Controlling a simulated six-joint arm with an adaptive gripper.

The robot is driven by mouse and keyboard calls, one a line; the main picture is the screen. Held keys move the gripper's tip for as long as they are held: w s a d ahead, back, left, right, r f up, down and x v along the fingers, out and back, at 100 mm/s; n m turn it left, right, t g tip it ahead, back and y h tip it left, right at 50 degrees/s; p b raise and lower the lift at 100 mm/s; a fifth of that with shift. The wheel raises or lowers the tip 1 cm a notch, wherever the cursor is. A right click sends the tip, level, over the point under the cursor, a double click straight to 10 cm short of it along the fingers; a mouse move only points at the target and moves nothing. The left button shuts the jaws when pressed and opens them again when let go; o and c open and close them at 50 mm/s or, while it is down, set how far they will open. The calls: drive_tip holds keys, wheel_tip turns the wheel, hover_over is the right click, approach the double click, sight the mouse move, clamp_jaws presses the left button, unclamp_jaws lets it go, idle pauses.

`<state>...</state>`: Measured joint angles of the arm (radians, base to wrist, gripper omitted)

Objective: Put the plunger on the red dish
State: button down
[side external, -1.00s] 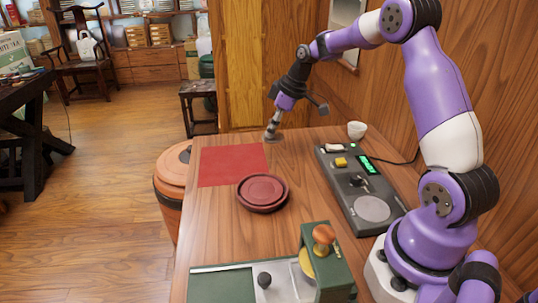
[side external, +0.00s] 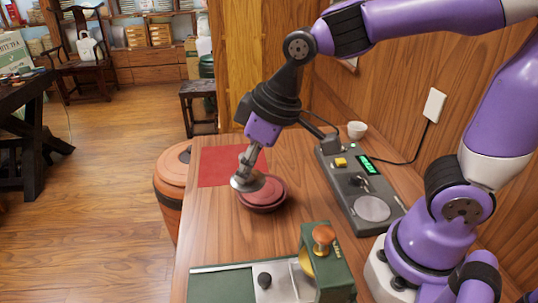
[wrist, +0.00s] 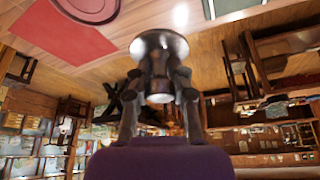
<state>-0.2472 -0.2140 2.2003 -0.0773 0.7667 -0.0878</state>
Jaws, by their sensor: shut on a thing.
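My gripper (side external: 250,156) is shut on the metal plunger (side external: 244,183), which has a broad round disc hanging below the fingers. The plunger looks tilted. In the side view its disc overlaps the left edge of the red dish (side external: 267,203), a round, dark red, rimmed dish on the table. I cannot tell the gap in height. In the wrist view the plunger (wrist: 153,43) sits between the fingers (wrist: 160,85), and the dish (wrist: 92,4) shows apart from it, cut off at the top left edge.
A flat red mat (side external: 217,168) lies behind the dish. A grey scale with a green display (side external: 368,166) stands to the right, a white cup (side external: 357,130) behind it. A green device with an orange knob (side external: 323,235) stands at the front.

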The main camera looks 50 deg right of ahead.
hover_over(262, 189)
wheel_tip(262, 189, down, 7)
drive_tip(key=shift+f, duration=2)
drive_tip(key=shift+f, duration=0.15)
drive_tip(key=c, duration=0.7)
unclamp_jaws()
drive_tip(key=shift+c, duration=0.2)
drive_tip(key=v, duration=1.2)
drive_tip(key=s+a+r+m+t+h, duration=0.1)
drive_tip(key=s+a+r+m, duration=0.1)
drive_tip(key=s, duration=0.6)
drive_tip(key=shift+a+m+t+h, duration=0.35)
drive_tip(key=shift+a+m, duration=0.25)
drive_tip(key=shift+m, duration=0.7)
